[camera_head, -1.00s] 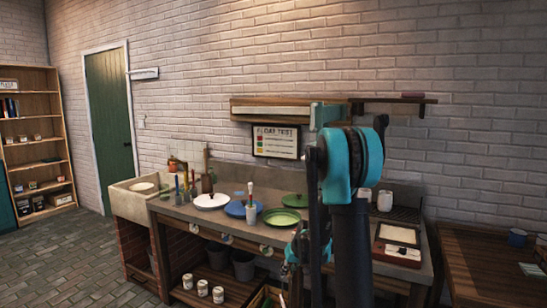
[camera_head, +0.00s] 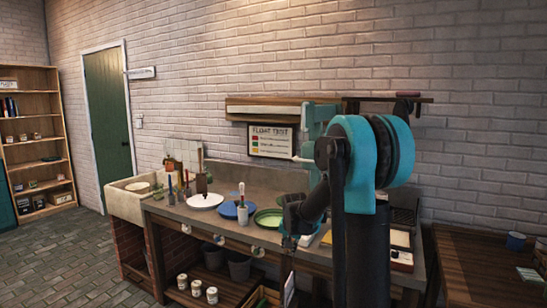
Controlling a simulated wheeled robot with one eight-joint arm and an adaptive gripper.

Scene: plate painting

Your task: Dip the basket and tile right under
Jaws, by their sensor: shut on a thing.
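My gripper (camera_head: 288,238) is low in front of the bench, just right of the green basin (camera_head: 266,217), and largely hidden behind my own arm. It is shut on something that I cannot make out. I cannot pick out the basket or the tile in this view. The green basin stands on the bench, its right side close to my arm. A blue basin (camera_head: 229,211) and a white round dish (camera_head: 205,201) stand to its left.
A cup with a brush (camera_head: 242,214) stands between the blue and green basins. Brushes and bottles stand at the bench's left, beside a sink (camera_head: 128,197). A framed tray (camera_head: 400,258) is at the right. A wooden table (camera_head: 485,270) stands further right.

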